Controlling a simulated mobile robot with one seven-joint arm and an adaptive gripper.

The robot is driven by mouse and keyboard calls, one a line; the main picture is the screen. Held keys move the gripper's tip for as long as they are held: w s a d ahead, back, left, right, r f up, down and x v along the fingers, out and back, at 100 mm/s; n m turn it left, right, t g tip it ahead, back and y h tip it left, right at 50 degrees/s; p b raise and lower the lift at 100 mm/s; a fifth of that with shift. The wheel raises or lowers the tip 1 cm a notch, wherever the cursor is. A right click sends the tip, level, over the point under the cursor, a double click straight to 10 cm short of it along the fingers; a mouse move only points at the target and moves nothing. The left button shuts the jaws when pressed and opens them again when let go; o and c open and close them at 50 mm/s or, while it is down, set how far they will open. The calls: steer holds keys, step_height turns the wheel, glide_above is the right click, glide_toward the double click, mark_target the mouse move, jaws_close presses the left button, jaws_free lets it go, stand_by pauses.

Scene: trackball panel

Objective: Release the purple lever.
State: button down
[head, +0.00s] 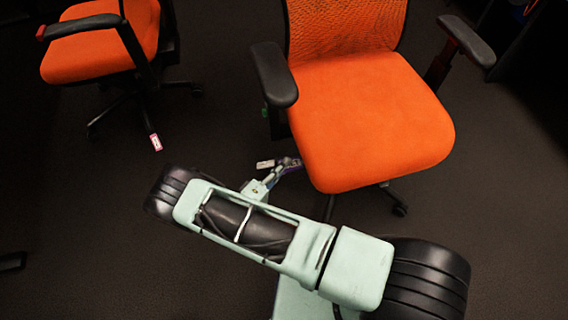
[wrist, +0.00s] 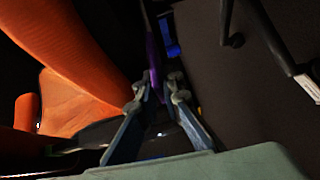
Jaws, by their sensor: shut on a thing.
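The purple lever (wrist: 152,55) is a slim bar beside the orange seat (head: 370,120) in the wrist view, running up from between my fingertips. In the head view only a small purple bit (head: 291,162) shows at the left lower edge of the seat. My gripper (wrist: 157,88) has its two fingers closed around the near end of the lever. In the head view my gripper (head: 283,170) reaches to the seat's left side, and my arm hides part of what is below. The lever's far end is dark and hard to make out.
A blue lever-like part (wrist: 170,46) is close to the right of the purple one. The seat's black armrest (head: 274,75) stands above the gripper. A second orange chair (head: 100,45) is at the upper left. Dark carpet (head: 90,215) lies open at the left.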

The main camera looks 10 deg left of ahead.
steer(key=r+p, duration=0.1)
steer(key=r, duration=0.2)
steer(key=r+p, duration=0.1)
steer(key=shift+w+d+r+p, duration=0.1)
steer(key=shift+d+r+p, duration=0.15)
steer(key=shift+r+p, duration=0.1)
steer(key=shift+w+d+r, duration=0.15)
steer(key=shift+d+r, duration=0.1)
steer(key=shift+r, duration=0.25)
steer(key=c, duration=2.1)
jaws_free()
steer(key=shift+f, duration=0.1)
